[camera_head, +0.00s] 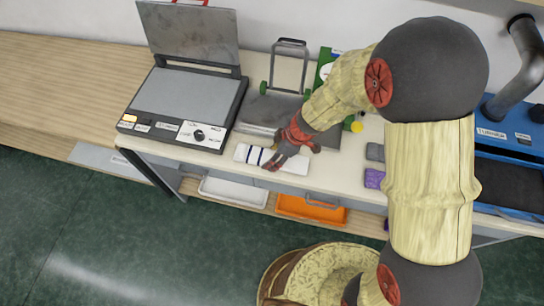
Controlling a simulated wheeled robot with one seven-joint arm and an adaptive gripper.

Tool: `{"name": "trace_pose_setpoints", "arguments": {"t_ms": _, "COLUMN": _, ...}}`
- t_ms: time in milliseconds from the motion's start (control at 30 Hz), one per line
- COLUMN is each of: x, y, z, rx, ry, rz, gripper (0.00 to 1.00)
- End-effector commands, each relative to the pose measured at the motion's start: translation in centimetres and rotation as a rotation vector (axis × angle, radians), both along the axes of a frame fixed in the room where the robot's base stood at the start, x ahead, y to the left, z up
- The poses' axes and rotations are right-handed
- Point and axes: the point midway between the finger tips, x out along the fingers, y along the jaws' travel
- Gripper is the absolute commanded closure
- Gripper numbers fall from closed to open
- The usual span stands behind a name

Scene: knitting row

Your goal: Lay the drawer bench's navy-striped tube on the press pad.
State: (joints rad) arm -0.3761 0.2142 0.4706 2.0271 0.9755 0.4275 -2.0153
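The navy-striped tube (253,155) is a flat white piece with dark blue stripes near its left end. It lies on the pale bench top (215,165), close to the front edge. My gripper (278,160) is over the tube's middle, pointing down, and hides part of it. Whether its fingers are open or shut, or touch the tube, I cannot tell. The press (199,133) stands to the left of the tube with its lid (190,30) raised. Its grey press pad (190,95) is bare.
A grey flat plate (262,112) with a green-footed metal frame (288,62) stands behind my gripper. Purple (374,178) and grey (375,152) folded pieces lie at right. A white tray (232,191) and an orange tray (310,209) sit below the bench top. A blue machine (500,150) stands far right.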

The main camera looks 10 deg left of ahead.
Motion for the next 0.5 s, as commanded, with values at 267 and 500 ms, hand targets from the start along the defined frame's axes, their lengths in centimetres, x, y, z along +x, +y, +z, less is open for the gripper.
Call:
{"name": "trace_pose_setpoints", "arguments": {"t_ms": 267, "x": 0.1, "y": 0.1, "z": 2.0, "rx": 0.002, "ry": -0.002, "rz": 0.000, "gripper": 0.63}}
{"name": "trace_pose_setpoints", "arguments": {"t_ms": 500, "x": -2.0, "y": -0.3, "z": 5.9, "rx": 0.003, "ry": -0.005, "rz": 0.001, "gripper": 0.63}}
